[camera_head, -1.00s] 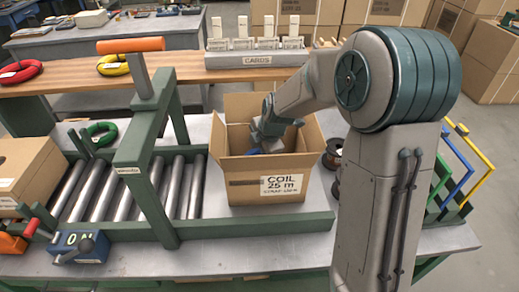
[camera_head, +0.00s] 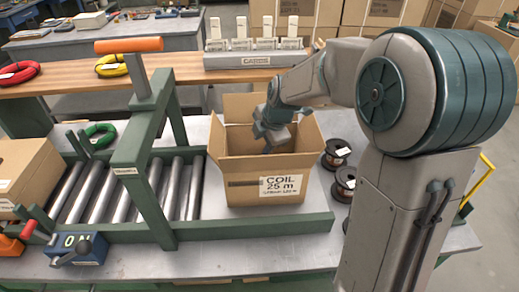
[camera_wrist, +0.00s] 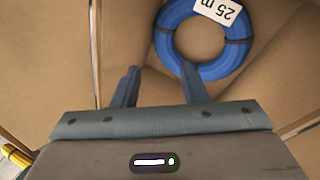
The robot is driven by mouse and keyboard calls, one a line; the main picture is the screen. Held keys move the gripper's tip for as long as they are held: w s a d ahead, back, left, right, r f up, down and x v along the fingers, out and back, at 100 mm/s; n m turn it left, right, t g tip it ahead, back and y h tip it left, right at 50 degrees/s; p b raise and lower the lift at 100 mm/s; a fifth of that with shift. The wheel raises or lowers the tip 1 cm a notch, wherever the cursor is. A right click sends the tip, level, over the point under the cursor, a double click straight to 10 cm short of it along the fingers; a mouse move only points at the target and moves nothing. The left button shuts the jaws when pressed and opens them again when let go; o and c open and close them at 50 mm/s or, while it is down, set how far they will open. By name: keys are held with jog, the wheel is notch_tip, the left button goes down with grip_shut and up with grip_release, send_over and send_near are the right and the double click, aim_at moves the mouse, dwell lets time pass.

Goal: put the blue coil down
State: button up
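The blue coil (camera_wrist: 172,48) lies inside the cardboard box, with a white "25 m" label facing up; it shows in the wrist view. My gripper (camera_wrist: 160,82) is open above it, its two fingers apart and empty. The right fingertip overlaps the coil's near edge in the picture; I cannot tell whether they touch. In the head view my gripper (camera_head: 272,138) is over the mouth of the open cardboard box (camera_head: 262,182), which is labelled "COIL 25 m". The box's front wall hides the coil there.
A green frame with an orange-topped lever (camera_head: 140,150) stands left of the box over the rollers (camera_head: 110,190). Copper spools (camera_head: 344,180) stand to its right. A green coil (camera_head: 100,134) lies behind the rollers. Another carton (camera_head: 30,170) is at the far left.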

jog(key=v, duration=0.6)
jog(key=shift+r, duration=0.2)
jog(key=shift+s, duration=0.1)
dwell(0.8)
